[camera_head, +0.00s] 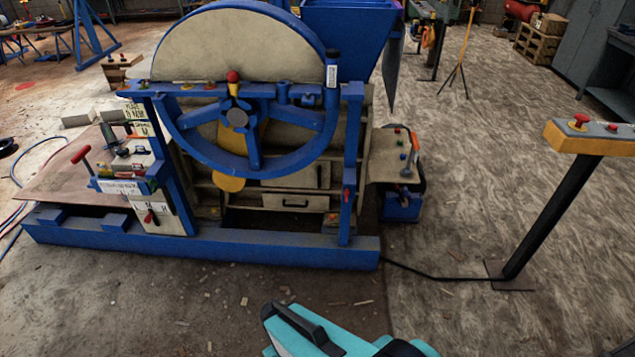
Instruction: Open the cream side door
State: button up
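The jaw crusher is a blue-framed machine with a large spoked blue wheel (238,118) on its near side. Low behind the wheel, a cream panel with a dark handle (295,202) looks like the cream side door; it appears shut. Part of the wheel and the blue frame stand in front of that area. I cannot make out any gripper fingers.
A blue base beam (215,247) runs along the machine's near side. A control post (550,205) with a red button stands at the right, and a black cable (440,275) crosses the floor. The floor in front is open, with small debris.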

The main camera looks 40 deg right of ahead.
aim_at(316, 175)
jog(key=u, duration=0.25)
jog(key=k, duration=0.3)
jog(key=z, duration=0.95)
jog(key=i, duration=1)
jog(key=z, duration=0.15)
jog(key=k, duration=0.8)
